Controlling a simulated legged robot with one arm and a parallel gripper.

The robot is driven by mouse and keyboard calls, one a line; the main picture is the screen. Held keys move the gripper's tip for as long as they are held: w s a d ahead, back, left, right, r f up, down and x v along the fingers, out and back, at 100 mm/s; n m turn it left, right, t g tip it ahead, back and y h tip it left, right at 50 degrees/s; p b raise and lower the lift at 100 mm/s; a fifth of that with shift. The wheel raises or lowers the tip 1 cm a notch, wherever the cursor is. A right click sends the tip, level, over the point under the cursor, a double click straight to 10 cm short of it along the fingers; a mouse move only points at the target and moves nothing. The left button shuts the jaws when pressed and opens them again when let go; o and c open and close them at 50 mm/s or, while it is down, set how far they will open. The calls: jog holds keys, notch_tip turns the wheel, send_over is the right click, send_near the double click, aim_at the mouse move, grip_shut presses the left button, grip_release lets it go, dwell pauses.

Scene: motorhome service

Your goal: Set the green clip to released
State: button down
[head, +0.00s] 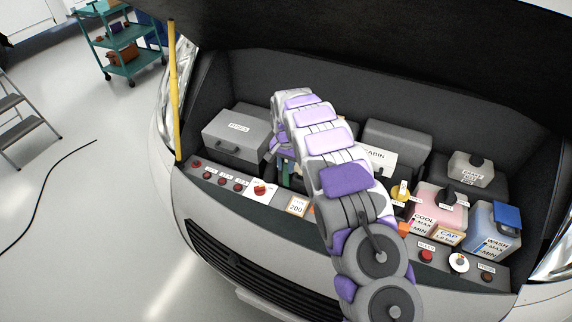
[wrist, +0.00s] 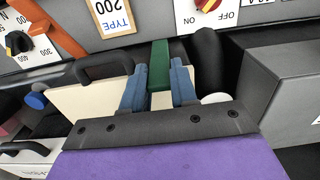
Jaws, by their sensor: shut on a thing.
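The green clip (wrist: 160,62) stands upright between the two blue fingers of my gripper (wrist: 159,80) in the wrist view. The fingers are shut on it from both sides. Its lower part is hidden by my gripper body. In the head view a small green part (head: 286,179) shows just left of my arm. My arm hides most of the area around the clip there. I cannot tell from these views which position the clip is in.
A cream box with a black handle (wrist: 88,98) sits left of the clip, and a black cylinder (wrist: 207,62) stands close on its right. A red ON/OFF knob (wrist: 207,5) and a TYPE 200 label (wrist: 112,14) are on the panel. A grey box (head: 237,132) stands left in the bay.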

jog(key=shift+s+a+r, duration=0.1)
jog(key=shift+s+a, duration=0.05)
dwell(0.4)
jog(key=shift+s+a+f+t+h+b, duration=0.45)
jog(key=shift+s+f+t+b, duration=0.55)
jog(key=shift+s+b, duration=0.65)
jog(key=shift+s+a+f+t+h+b, duration=0.3)
jog(key=shift+s+a+f+t+b, duration=0.3)
jog(key=shift+s+f+t+b, duration=1)
jog(key=shift+s+a+f+t+h+b, duration=0.45)
jog(key=shift+s+b, duration=0.85)
jog(key=shift+b, duration=0.85)
jog(key=shift+f, duration=0.15)
jog(key=c, duration=1.2)
grip_release()
jog(key=shift+a, duration=0.1)
jog(key=shift+o, duration=0.2)
jog(key=shift+a, duration=0.15)
